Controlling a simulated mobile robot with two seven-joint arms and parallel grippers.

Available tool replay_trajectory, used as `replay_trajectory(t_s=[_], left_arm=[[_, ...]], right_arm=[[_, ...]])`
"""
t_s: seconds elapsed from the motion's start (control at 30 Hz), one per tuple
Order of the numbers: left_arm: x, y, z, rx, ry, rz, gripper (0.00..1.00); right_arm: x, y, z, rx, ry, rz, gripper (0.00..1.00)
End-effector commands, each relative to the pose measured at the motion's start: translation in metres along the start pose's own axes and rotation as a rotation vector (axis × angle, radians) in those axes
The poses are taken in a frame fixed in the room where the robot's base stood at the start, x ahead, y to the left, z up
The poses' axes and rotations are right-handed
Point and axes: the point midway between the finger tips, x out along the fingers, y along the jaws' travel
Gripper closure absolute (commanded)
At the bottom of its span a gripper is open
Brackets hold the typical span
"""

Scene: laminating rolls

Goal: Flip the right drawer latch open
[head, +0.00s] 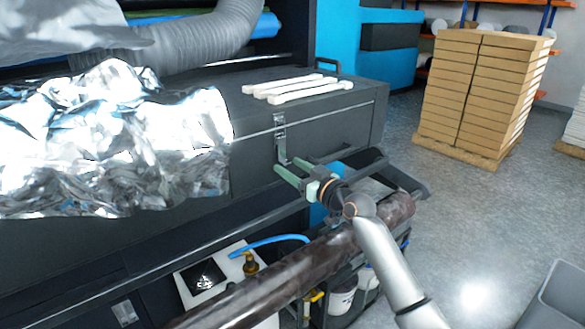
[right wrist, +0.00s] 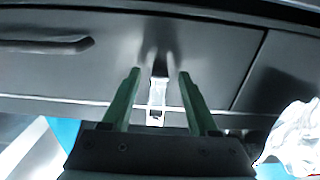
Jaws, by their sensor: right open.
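The drawer latch (head: 280,122) is a small silver metal clasp on the dark grey front of the machine, below the seam. In the right wrist view the latch (right wrist: 157,92) shows as a bright narrow piece between my two green fingers. My right gripper (head: 287,165) is open, its fingertips close to the machine's front at the lower end of the latch. The fingers also show apart in the right wrist view (right wrist: 158,74). Whether they touch the latch I cannot tell. My left gripper is not in view.
Crumpled silver film (head: 110,140) covers the machine's left part. White strips (head: 300,88) lie on its top. A dark roll (head: 310,265) lies below my right wrist. Stacked boxes (head: 480,90) stand on a pallet at back right. A grey bin (head: 560,300) is at lower right.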

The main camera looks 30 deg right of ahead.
Motion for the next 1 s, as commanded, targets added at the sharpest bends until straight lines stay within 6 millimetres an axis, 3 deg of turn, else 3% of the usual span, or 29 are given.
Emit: replay_trajectory(t_s=[0.07, 0.57, 1.0], left_arm=[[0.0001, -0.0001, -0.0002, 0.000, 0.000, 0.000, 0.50], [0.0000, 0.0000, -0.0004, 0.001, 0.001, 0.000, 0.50], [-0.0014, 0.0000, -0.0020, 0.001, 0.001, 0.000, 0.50]], right_arm=[[-0.0002, -0.0001, 0.0001, 0.000, 0.000, 0.000, 0.43], [-0.0005, 0.0000, 0.0001, 0.000, 0.000, 0.000, 1.00], [-0.0014, -0.0002, -0.0015, -0.001, -0.014, -0.001, 1.00]])
